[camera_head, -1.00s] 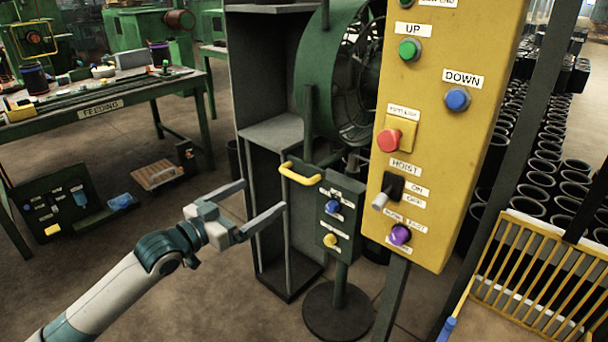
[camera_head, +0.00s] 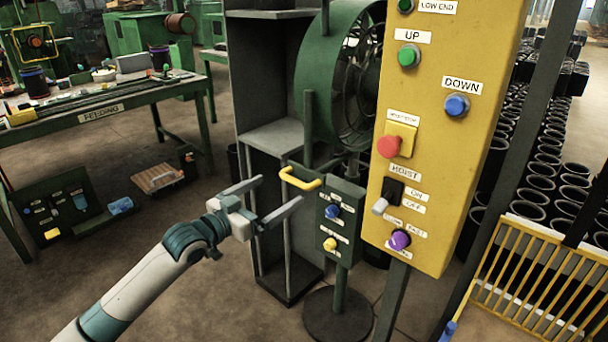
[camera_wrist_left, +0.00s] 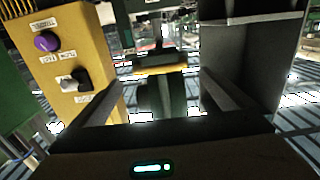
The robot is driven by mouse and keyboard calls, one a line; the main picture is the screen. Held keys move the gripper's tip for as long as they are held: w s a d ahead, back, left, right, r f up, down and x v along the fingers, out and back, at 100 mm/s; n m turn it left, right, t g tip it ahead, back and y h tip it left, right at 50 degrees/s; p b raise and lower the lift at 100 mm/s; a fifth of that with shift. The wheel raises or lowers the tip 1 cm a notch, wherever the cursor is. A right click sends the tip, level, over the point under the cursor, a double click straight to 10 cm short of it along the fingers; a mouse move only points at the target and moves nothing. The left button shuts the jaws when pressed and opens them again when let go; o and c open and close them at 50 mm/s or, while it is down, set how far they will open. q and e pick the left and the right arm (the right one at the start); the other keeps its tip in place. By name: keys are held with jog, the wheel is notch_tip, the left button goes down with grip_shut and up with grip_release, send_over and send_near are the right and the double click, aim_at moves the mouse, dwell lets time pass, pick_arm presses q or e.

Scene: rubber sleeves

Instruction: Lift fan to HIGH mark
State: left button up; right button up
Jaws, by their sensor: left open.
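The green round fan (camera_head: 318,75) stands behind the yellow control panel (camera_head: 450,190), which partly hides it. A yellow handle (camera_head: 300,180) sticks out below the fan, beside a small green button box (camera_head: 341,212). It also shows in the left wrist view (camera_wrist_left: 160,69), ahead between the fingers. My left gripper (camera_head: 281,191) is open and empty, just left of and slightly below the handle in the head view, apparently short of it. The panel has UP (camera_head: 408,57) and DOWN (camera_head: 456,105) buttons and a HOIST switch (camera_head: 387,197). I cannot make out a HIGH mark. My right gripper is not in view.
A grey shelf cabinet (camera_head: 270,135) stands behind my left gripper. A FEEDING table (camera_head: 100,112) is at the left. A yellow slatted rack (camera_head: 535,280) and several black sleeves (camera_head: 535,195) are at the right. The floor at lower left is clear.

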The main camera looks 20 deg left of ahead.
aim_at(305, 173)
pick_arm(q)
jog(key=x, duration=1.1)
jog(key=shift+w, duration=0.35)
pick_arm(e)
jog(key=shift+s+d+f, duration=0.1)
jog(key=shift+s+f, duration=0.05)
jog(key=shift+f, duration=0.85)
pick_arm(q)
jog(key=shift+d, duration=0.1)
jog(key=c, duration=1.2)
jog(key=shift+p, duration=0.35)
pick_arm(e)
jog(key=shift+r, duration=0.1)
pick_arm(q)
jog(key=shift+r, duration=0.15)
